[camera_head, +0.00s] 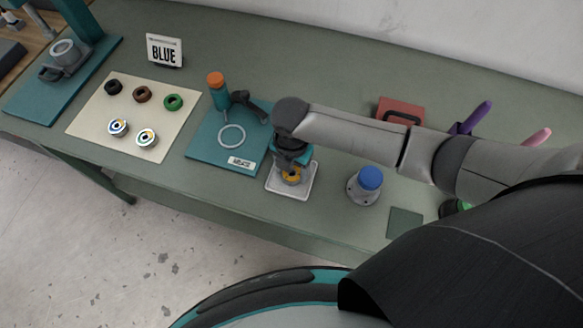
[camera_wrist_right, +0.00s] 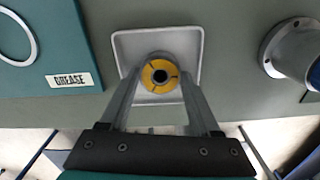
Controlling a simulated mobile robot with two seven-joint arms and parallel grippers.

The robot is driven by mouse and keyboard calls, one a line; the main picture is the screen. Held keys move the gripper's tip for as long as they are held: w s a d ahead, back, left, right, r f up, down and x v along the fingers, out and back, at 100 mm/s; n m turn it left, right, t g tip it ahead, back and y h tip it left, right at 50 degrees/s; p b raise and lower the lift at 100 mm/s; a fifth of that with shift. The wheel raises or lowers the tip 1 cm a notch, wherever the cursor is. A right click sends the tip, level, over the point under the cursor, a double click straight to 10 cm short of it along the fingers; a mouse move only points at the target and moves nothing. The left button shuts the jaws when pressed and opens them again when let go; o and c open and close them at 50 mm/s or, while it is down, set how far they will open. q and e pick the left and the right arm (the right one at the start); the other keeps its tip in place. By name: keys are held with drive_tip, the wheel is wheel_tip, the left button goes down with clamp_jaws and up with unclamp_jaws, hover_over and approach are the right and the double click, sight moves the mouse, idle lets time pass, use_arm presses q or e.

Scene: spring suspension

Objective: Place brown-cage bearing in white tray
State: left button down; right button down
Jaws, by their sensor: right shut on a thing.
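My right gripper (camera_head: 291,172) points down over the white tray (camera_head: 303,190) near the table's front edge. In the right wrist view, the bearing is held between both fingertips (camera_wrist_right: 161,78), inside the outline of the white tray (camera_wrist_right: 128,45). I cannot tell whether it touches the tray floor. My left gripper is not in view.
Left of the tray is a teal grease board (camera_head: 200,148) with a ring (camera_head: 222,141) and an orange-capped bottle (camera_head: 217,92). A cream mat (camera_head: 90,121) holds several rings and bearings. A blue-topped grey part (camera_head: 365,187) stands right of the tray.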

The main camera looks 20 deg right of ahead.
sight(291, 174)
drive_tip(key=shift+c, duration=1.9)
unclamp_jaws()
drive_tip(key=shift+f, duration=0.1)
wheel_tip(291, 174, up, 12)
drive_tip(key=p, duration=0.2)
drive_tip(key=shift+r, duration=0.2)
